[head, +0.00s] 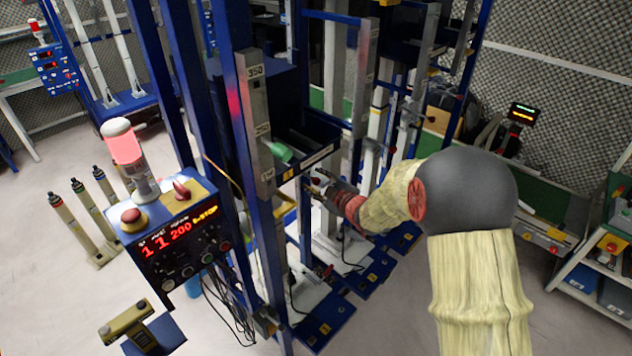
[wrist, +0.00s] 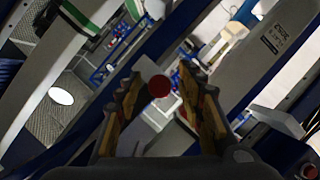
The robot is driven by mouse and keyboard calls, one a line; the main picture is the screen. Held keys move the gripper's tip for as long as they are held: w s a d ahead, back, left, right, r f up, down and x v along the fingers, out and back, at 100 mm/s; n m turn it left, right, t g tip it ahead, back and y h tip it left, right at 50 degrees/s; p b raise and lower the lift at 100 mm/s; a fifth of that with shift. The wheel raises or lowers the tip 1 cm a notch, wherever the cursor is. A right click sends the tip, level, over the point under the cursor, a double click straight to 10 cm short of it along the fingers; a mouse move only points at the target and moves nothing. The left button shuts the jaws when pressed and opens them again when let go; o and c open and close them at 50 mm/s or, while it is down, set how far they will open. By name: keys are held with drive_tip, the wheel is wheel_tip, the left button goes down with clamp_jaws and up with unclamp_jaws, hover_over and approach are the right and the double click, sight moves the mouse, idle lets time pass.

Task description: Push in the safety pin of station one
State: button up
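My gripper (head: 318,186) is beside the blue and grey frame of a station in the head view. In the wrist view its two fingers (wrist: 160,88) are apart, with yellow and dark pads. A round red end (wrist: 159,86), which may be the safety pin, shows between the fingers in that view. I cannot tell whether the fingers touch it. In the head view I cannot make out the pin near the gripper. A green handle-like part (head: 279,152) sticks out from the grey column (head: 256,120) marked 350, left of the gripper.
A blue control box (head: 181,240) with a lit red display reading E-STOP, a red button (head: 131,219) and a red lamp (head: 124,149) stands at the left. More blue frames stand behind my arm. A small shelf (head: 606,280) is at the right. Open floor lies at the left.

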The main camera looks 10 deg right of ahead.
drive_tip(key=v, duration=1.1)
drive_tip(key=shift+s, duration=0.35)
drive_tip(key=shift+d, duration=0.1)
